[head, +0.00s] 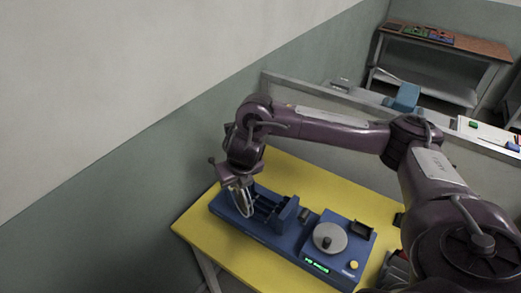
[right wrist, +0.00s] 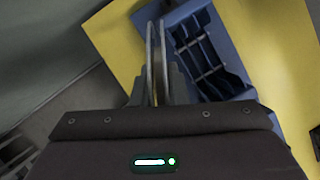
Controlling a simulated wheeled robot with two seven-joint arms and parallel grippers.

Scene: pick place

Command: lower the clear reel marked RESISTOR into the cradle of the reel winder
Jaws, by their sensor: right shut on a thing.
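My right gripper (head: 238,186) is shut on the clear reel (head: 247,205), which hangs upright below the fingers at the left end of the reel winder (head: 285,238). In the right wrist view the reel (right wrist: 162,48) shows edge-on as two thin flanges between the fingers (right wrist: 158,88). The winder's blue slotted cradle (right wrist: 205,50) lies just right of the reel there; it also shows in the head view (head: 268,205). I cannot tell whether the reel touches the winder. The RESISTOR marking is not readable. My left gripper is out of view.
The winder stands on a yellow table (head: 310,180) and carries a grey disc with a dark knob (head: 329,238), a green display (head: 316,266) and a yellow button (head: 352,265). A low partition (head: 300,92) runs behind the table. A bench (head: 450,42) stands farther back.

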